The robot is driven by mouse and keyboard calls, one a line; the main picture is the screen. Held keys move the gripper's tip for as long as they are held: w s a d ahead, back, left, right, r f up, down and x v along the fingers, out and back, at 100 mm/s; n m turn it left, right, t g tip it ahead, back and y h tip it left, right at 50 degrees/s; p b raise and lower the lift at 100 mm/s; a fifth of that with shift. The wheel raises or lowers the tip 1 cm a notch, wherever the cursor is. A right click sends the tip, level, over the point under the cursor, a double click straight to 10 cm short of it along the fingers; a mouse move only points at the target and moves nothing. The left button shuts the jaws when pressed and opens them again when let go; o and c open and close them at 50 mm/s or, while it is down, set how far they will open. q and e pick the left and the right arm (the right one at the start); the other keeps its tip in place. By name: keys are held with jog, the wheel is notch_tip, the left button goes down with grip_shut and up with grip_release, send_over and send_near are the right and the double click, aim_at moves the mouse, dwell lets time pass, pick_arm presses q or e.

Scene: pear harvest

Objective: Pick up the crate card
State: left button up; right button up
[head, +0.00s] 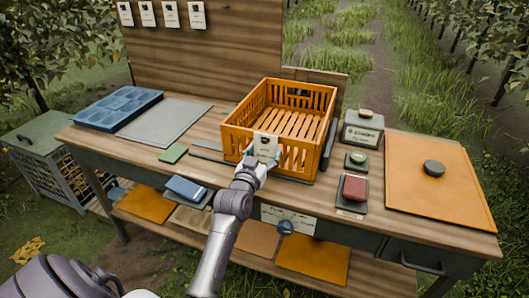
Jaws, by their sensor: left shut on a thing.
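The crate card (266,142), a small white card with a dark mark, stands upright against the near side of the orange crate (304,160). My left gripper (262,158) is at the card's lower part, shut on it. The gripper covers the card's lower edge. I cannot tell whether the card touches the crate wall. The crate is slatted and looks empty. My right gripper is out of view.
The wooden bench holds a blue tray (118,106) and a grey mat (164,120) at left. At right are a grey box (362,129), a red block (355,187) and an orange mat (440,190) with a dark round knob. Several cards hang on the backboard (230,45).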

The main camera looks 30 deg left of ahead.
pick_arm(q)
jog(key=shift+r, duration=0.25)
jog(key=v, duration=1.8)
jog(key=shift+b, duration=0.4)
